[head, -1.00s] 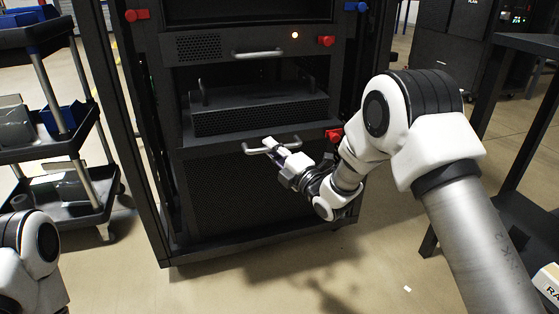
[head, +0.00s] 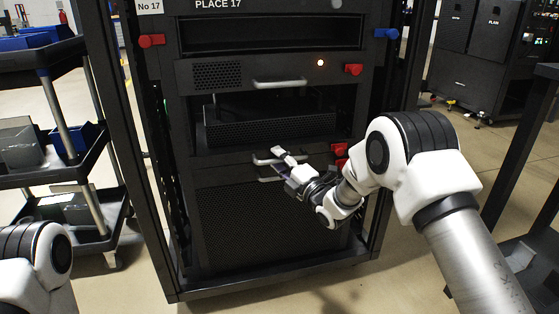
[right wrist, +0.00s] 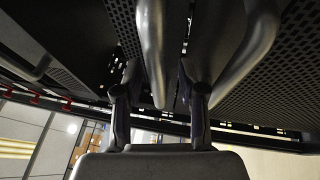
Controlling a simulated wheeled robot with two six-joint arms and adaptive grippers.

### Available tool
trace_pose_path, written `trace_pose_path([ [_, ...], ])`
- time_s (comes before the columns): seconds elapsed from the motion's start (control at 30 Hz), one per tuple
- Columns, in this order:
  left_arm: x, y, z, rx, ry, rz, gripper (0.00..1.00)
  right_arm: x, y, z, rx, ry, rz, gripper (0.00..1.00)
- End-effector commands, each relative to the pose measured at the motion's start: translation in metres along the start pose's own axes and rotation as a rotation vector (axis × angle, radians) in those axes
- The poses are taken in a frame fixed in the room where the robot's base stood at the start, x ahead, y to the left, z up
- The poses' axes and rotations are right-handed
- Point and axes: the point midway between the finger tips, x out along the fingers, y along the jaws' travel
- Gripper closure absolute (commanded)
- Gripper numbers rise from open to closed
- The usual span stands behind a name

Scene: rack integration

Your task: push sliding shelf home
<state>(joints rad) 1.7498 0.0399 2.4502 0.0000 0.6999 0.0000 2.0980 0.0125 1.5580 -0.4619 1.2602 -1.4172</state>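The sliding shelf (head: 225,158) is in the middle of the black rack, with a perforated black box (head: 270,130) on it. Its front edge looks near the rack's front face; I cannot tell whether it is fully flush. A grey handle (head: 262,161) is on its front. My right gripper (head: 282,154) is at this handle. In the right wrist view my right gripper (right wrist: 160,80) has its fingers apart, with a grey bar (right wrist: 157,50) between them in the picture; contact is unclear. My left gripper is out of view; only part of the left arm shows.
Another handle (head: 270,180) sits just below the shelf, and a drawer handle (head: 280,84) above it. A cart (head: 60,160) stands left, and a dark table frame (head: 525,170) right.

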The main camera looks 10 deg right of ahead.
Motion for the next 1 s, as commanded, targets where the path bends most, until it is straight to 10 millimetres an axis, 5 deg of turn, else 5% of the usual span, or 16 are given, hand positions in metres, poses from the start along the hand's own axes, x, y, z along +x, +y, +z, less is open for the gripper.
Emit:
trace_pose_path([
  [0.3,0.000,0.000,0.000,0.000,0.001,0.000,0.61,-0.007,0.001,0.001,0.000,-0.001,0.000,0.60],
  [0.73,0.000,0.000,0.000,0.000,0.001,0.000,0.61,-0.105,0.000,0.001,0.002,-0.003,-0.001,0.60],
  [1.0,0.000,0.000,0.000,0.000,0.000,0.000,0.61,-0.120,0.000,0.000,0.000,0.000,0.001,0.60],
])
